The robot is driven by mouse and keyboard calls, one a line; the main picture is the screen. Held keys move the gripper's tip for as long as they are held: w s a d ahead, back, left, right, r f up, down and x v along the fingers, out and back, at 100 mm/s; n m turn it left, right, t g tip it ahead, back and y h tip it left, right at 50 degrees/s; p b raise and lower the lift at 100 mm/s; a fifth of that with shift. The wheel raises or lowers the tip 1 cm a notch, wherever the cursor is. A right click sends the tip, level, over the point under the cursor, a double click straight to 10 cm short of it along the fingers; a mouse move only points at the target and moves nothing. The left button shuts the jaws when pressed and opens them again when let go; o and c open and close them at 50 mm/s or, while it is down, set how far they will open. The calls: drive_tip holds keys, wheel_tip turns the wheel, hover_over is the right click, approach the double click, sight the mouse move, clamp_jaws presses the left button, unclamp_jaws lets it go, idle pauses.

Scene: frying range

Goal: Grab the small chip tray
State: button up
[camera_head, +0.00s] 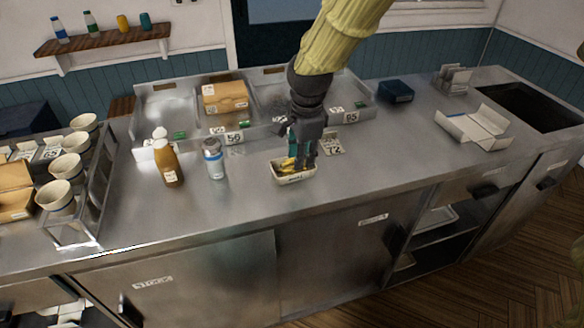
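The small chip tray (292,179) is a pale open tray with yellow chips in it. It sits on the steel counter near the middle of the camera_head view. My gripper (300,166) points down from above, with its fingers at the tray's back and right side. The fingertips overlap the tray in this view, and I cannot tell whether they touch it or close on its wall. The gripper hides part of the tray's far right rim.
A brown sauce bottle (167,162) and a grey-blue shaker (213,160) stand to the left. A numbered card (331,144) lies just behind the gripper. Steel bins with a brown box (225,97) stand at the back.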

sight(301, 174)
drive_tip(key=shift+w+d+f, duration=0.1)
drive_tip(key=shift+w+f, duration=0.05)
drive_tip(key=shift+f, duration=0.35)
drive_tip(key=shift+w+d+f, duration=0.1)
drive_tip(key=shift+f, duration=0.35)
drive_tip(key=shift+f+p, duration=0.45)
drive_tip(key=shift+f, duration=0.25)
drive_tip(key=shift+w+a+f+p, duration=0.15)
drive_tip(key=shift+f+p, duration=0.15)
drive_tip(key=shift+f, duration=0.8)
drive_tip(key=shift+w+d+f+p, duration=0.15)
drive_tip(key=shift+f+p, duration=0.15)
drive_tip(key=shift+f, duration=0.75)
drive_tip(key=shift+a, duration=0.1)
clamp_jaws()
